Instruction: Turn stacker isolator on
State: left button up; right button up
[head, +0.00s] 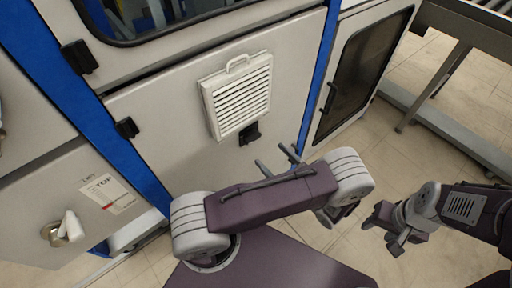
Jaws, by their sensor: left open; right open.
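A pale rotary handle (72,226) on a round metal base sits on the light panel at the lower left, the likeliest stacker isolator; its on or off position cannot be read. A white label (110,193) with red and black print is fixed just above and right of it. My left gripper (277,161) shows partly behind its own arm, in front of the cabinet below the vent. Its two fingers are apart, with nothing seen between them, well right of the handle. My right gripper (386,232) is open and empty over the floor at the right, far from the handle.
A white louvred vent (238,95) sticks out from the cabinet door, with a black latch (250,133) below it. Blue frame posts (92,113) edge the panels. A dark-windowed door (357,76) and a grey conveyor frame (455,66) stand at the right. Tiled floor lies open there.

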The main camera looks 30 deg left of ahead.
aim_at(255, 139)
pick_arm(q)
jog(key=x, duration=0.9)
jog(key=shift+r, duration=0.1)
jog(key=c, duration=1.4)
